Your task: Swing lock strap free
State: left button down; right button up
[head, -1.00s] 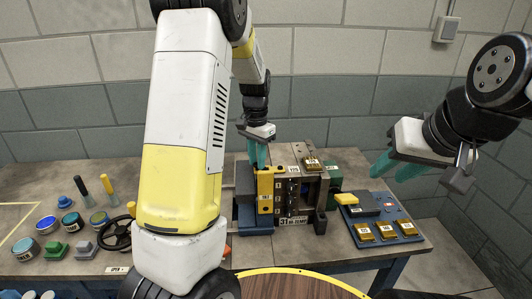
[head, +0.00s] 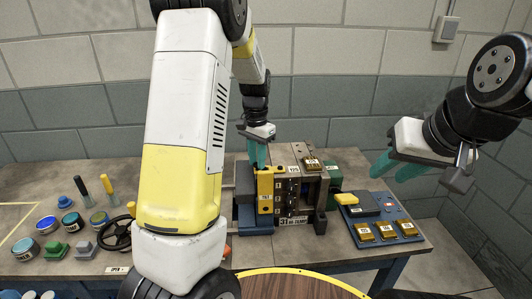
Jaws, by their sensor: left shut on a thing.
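The mould (head: 303,192) stands on the bench, a dark block with grey and green parts and a "31" plate on its front. A yellow lock strap (head: 265,192) stands upright at its left front edge, with small labels on it. My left gripper (head: 258,163) points down at the strap's top end, its teal fingers close together and shut on the strap. The exact contact is partly hidden by the fingers. My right gripper (head: 394,172) is open and empty, in the air to the right of the mould, its teal fingers apart.
A blue panel (head: 398,214) with brass-coloured blocks and a yellow-topped piece lies right of the mould. Knobs, jars and a black handwheel (head: 115,233) fill the bench's left side. A round table edge (head: 300,271) shows in front. A block wall stands behind.

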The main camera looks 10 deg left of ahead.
pick_arm(q)
jog(key=shift+w, duration=0.1)
dwell(0.3)
jog(key=w+m, duration=0.1)
jog(key=m, duration=0.1)
jog(key=w+m, duration=0.1)
jog(key=m, duration=0.1)
jog(key=shift+w+a, duration=0.2)
jog(key=shift+w, duration=0.1)
jog(key=w+m, duration=0.1)
jog(key=m, duration=0.1)
jog(key=w+d+m, duration=0.1)
jog(key=m, duration=0.1)
jog(key=shift+w+m, duration=0.3)
jog(key=shift+w, duration=0.1)
jog(key=m, duration=0.1)
jog(key=w+d+m, duration=0.1)
jog(key=m, duration=0.1)
jog(key=w+m, duration=0.1)
jog(key=shift+w+d+m, duration=0.15)
jog(key=shift+d+m, duration=0.15)
jog(key=shift+d, duration=0.05)
jog(key=shift+w+d+m, duration=0.4)
jog(key=shift+d+m, duration=0.3)
jog(key=shift+m, duration=0.5)
jog(key=shift+w+d+m, duration=0.35)
jog(key=shift+d+m, duration=0.35)
jog(key=shift+m, duration=0.5)
jog(key=shift+d, duration=0.1)
